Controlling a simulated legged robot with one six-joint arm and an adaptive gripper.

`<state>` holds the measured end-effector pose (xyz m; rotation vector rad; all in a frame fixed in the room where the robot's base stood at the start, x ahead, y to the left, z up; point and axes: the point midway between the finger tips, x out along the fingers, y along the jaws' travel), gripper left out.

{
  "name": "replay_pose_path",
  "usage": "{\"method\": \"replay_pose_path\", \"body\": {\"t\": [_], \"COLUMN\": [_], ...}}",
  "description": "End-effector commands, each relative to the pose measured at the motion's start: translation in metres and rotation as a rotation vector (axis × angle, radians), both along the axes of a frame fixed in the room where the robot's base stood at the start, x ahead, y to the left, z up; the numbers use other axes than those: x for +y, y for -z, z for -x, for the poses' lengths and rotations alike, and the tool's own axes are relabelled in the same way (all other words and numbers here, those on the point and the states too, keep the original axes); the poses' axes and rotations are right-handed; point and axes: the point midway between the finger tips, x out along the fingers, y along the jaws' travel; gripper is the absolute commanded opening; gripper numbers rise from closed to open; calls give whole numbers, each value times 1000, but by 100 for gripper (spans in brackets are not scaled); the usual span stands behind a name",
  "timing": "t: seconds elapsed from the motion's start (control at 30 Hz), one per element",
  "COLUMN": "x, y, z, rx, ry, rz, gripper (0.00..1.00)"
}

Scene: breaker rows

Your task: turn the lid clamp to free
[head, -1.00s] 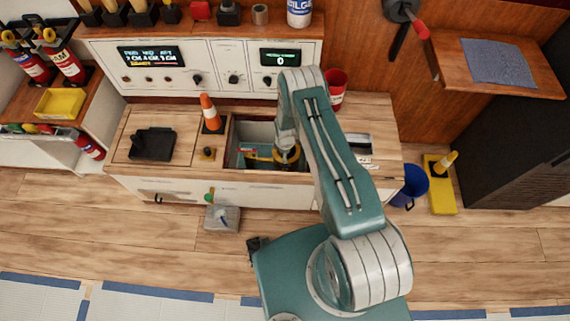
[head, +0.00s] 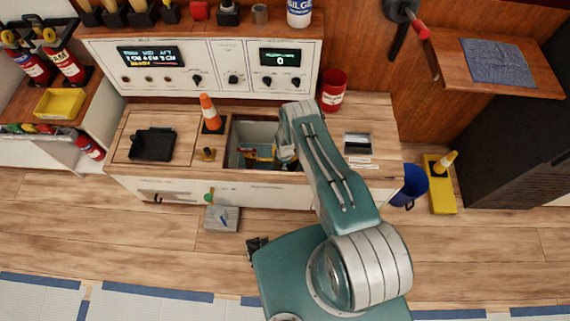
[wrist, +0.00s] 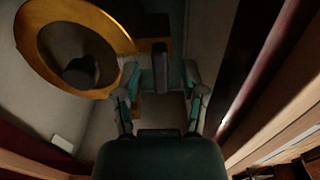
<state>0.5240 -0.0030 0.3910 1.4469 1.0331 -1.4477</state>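In the wrist view my gripper (wrist: 160,88) has its two fingers apart. A dark upright bar (wrist: 161,66) stands between and just beyond the fingertips, in front of a yellow part; contact is not clear. A yellow ring (wrist: 28,48) with a dark knob (wrist: 80,72) lies to the left. I cannot tell for sure which part is the lid clamp. In the head view the yellow part (head: 262,152) sits inside the open bench well (head: 262,131). My arm's end reaches in at the well's right side and the fingers are hidden there.
A small yellow-and-black piece (head: 207,154) and an orange cone (head: 209,114) stand left of the well. A red can (head: 333,91) stands behind my arm. Well walls enclose the gripper closely.

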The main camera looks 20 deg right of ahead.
Motion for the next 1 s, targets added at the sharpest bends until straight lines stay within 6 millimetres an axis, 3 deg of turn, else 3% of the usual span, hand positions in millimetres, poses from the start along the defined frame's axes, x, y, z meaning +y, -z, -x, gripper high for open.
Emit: {"method": "replay_pose_path", "body": {"t": [0.03,0.1,0.13,0.57,1.0], "x": [0,0,0,0,0], "y": [0,0,0,0,0], "z": [0,0,0,-1,-1], "rx": [0,0,0,-1,-2], "ry": [0,0,0,32,333], "rz": [0,0,0,-1,-1], "gripper": [36,5,0,0,0]}}
